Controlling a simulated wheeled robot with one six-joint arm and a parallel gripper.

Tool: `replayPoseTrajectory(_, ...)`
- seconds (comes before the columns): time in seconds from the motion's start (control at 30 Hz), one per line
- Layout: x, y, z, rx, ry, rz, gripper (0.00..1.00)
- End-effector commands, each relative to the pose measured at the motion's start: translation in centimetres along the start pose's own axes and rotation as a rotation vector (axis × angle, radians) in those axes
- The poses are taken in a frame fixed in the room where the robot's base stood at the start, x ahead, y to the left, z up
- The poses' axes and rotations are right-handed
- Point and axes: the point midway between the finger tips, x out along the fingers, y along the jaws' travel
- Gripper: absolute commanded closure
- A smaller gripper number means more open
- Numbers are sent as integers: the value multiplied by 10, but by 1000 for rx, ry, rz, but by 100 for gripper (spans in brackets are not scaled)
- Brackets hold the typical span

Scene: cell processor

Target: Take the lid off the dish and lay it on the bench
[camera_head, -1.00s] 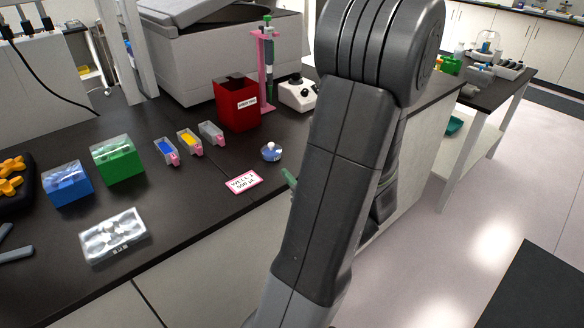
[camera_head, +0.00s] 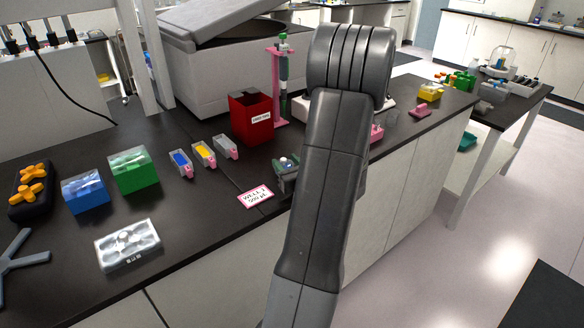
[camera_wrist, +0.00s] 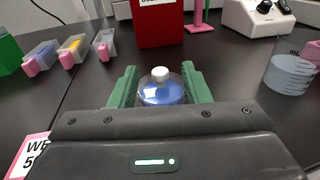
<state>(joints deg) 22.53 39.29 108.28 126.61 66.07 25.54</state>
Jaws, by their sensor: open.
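The dish (camera_wrist: 157,96) is a small round clear dish with blue contents and a lid with a white knob (camera_wrist: 160,73). It stands on the dark bench (camera_wrist: 232,72). My gripper (camera_wrist: 161,84) is open, with one green finger on each side of the dish. I cannot tell whether the fingers touch it. In the head view my gripper (camera_head: 287,174) is at the dish, partly hidden by my arm, and the white knob shows between the fingers.
A red bin (camera_head: 251,118), a pink pipette stand (camera_head: 276,85) and small reagent holders (camera_head: 204,154) stand behind. A clear beaker (camera_wrist: 289,74) is to the right. A clear well plate (camera_head: 128,245) lies at the left front.

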Motion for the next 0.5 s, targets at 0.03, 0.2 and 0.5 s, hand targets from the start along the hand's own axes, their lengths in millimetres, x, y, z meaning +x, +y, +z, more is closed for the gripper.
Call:
replayPoseTrajectory(0.03, 1, 0, 0, 0, 0, 0, 57)
replayPoseTrajectory(0.2, 2, 0, 0, 0, 0, 0, 57)
replayPoseTrajectory(0.5, 1, 0, 0, 0, 0, 0, 100)
